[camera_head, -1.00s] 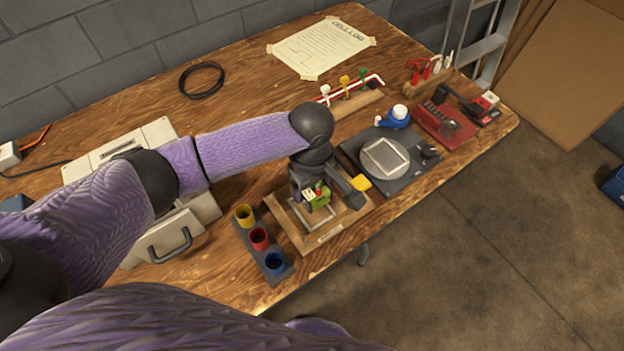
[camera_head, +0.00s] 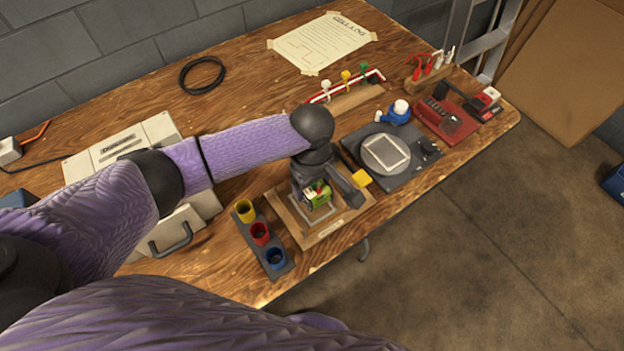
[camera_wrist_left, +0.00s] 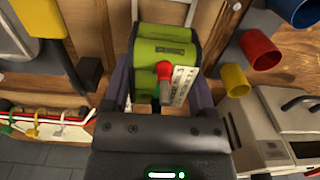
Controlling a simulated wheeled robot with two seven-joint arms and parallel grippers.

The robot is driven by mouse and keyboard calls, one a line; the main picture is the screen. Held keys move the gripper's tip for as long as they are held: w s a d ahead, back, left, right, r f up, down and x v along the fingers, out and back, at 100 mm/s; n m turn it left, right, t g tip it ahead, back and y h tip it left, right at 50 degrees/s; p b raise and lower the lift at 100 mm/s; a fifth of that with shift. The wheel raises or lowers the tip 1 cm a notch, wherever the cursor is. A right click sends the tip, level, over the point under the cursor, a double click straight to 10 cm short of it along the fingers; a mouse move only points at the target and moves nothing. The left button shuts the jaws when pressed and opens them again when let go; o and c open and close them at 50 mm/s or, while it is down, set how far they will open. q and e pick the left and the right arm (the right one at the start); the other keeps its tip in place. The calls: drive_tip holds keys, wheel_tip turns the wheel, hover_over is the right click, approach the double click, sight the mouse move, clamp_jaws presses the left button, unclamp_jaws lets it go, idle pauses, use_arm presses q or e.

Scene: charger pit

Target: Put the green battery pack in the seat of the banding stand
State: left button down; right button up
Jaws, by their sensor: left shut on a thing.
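The green battery pack (camera_head: 320,196) is held upright between the fingers of my left gripper (camera_head: 317,188), over the wooden tray (camera_head: 284,212). In the left wrist view, the pack (camera_wrist_left: 168,50) sits between both fingers of the gripper (camera_wrist_left: 160,92), with a red terminal and a white label facing the camera. I cannot tell whether its bottom touches the tray. The banding stand (camera_head: 411,177) has a dark base and a round grey disc with a square, pale seat (camera_head: 386,152) on it. The seat looks empty. My right gripper is out of view.
A rack with yellow, red and blue cups (camera_head: 262,237) stands left of the tray. A blue-and-white object (camera_head: 398,112) and a red holder (camera_head: 446,121) stand behind the stand. A grey case (camera_head: 178,228) lies left.

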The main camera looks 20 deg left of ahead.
use_arm(q)
drive_tip(key=shift+f+b, duration=0.7)
drive_tip(key=shift+f, duration=1.15)
drive_tip(key=shift+f, duration=0.3)
idle(0.4)
unclamp_jaws()
idle(0.3)
